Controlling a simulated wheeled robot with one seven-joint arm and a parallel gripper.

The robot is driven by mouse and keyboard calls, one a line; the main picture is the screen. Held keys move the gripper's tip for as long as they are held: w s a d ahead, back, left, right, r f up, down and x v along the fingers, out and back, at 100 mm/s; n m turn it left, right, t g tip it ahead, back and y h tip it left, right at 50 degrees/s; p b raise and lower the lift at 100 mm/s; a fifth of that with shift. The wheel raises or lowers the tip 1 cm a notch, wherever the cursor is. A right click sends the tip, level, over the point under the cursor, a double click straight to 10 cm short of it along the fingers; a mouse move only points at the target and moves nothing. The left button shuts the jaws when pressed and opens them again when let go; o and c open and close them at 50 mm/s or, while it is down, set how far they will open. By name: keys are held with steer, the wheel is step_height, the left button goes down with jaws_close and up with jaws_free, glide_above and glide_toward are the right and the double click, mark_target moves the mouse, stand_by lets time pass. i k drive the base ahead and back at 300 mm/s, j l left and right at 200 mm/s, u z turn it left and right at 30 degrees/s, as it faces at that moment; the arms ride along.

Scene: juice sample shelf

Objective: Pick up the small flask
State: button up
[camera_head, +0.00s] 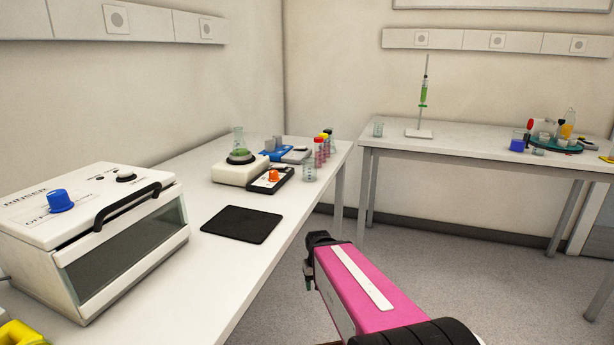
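A clear glass flask (239,141) with a narrow neck stands upright on a white stirrer-like device (240,171) on the left table. A little green shows at its base. On the far right table, a clear vessel and an orange one stand close together, too small to make out well. My pink arm reaches in from the bottom right. Its dark end, with my gripper (309,272), hangs over the floor to the right of the left table, apart from the flask. The fingers are too small and partly hidden to tell whether they are open.
A white rinser box (95,215) with a blue knob fills the near left table. A black mat (241,224) lies bare in front of the stirrer. Several capped tubes (319,152) and a clear beaker (310,172) stand near the table's right edge. Floor between the tables is clear.

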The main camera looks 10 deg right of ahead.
mark_target(240, 148)
steer(key=l, duration=0.75)
steer(key=k+l, duration=0.15)
steer(key=l, duration=0.6)
